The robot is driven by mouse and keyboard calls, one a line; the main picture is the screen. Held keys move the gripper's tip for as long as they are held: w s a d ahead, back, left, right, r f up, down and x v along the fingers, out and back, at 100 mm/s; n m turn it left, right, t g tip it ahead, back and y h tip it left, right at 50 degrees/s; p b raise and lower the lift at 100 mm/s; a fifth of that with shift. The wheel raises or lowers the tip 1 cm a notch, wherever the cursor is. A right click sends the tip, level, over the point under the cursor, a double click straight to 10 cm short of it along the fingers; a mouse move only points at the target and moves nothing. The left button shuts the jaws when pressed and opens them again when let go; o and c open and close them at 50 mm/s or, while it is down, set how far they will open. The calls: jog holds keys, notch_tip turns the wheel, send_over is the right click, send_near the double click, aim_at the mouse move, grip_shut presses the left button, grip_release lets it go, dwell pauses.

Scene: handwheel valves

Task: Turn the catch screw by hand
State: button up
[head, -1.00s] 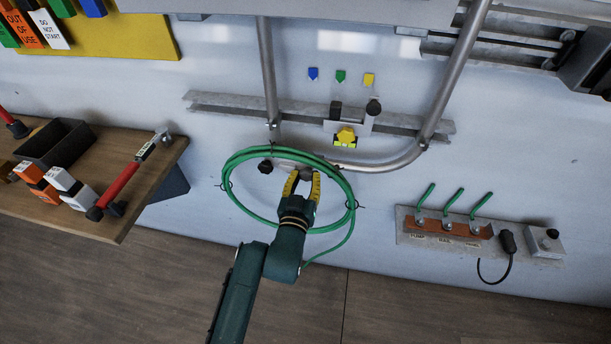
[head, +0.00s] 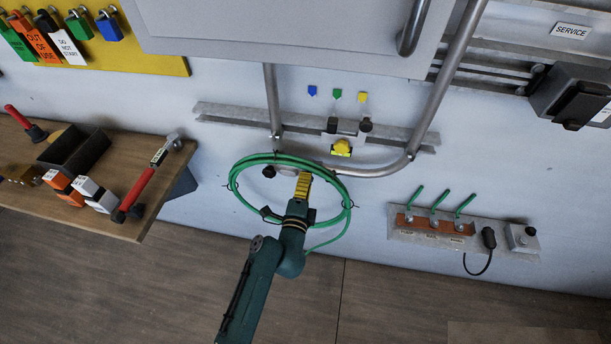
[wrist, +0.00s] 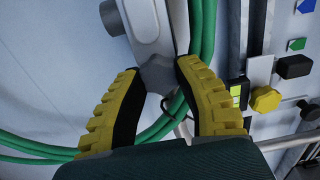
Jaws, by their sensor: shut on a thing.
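My gripper (head: 304,182) is inside the green hose coil (head: 238,190) on the wall. The fingers hide most of this part in the head view. I cannot tell for certain whether it is the catch screw. A yellow six-sided knob (head: 341,147) sits apart from my gripper, above and to the right; it also shows in the wrist view (wrist: 266,99). A black knob (head: 268,171) is left of the fingers.
The coil passes close behind my fingers. A bent grey pipe (head: 428,95) and a metal rail (head: 230,114) cross the wall above. A wooden shelf (head: 130,224) with tools is on the left. A panel with green levers (head: 438,197) is on the right.

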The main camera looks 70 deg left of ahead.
jog(key=o, duration=0.6)
jog(key=shift+m, duration=0.9)
jog(key=o, duration=0.4)
jog(key=shift+o, duration=0.2)
jog(key=v, duration=0.6)
jog(key=shift+s, duration=0.1)
jog(key=v, duration=1.2)
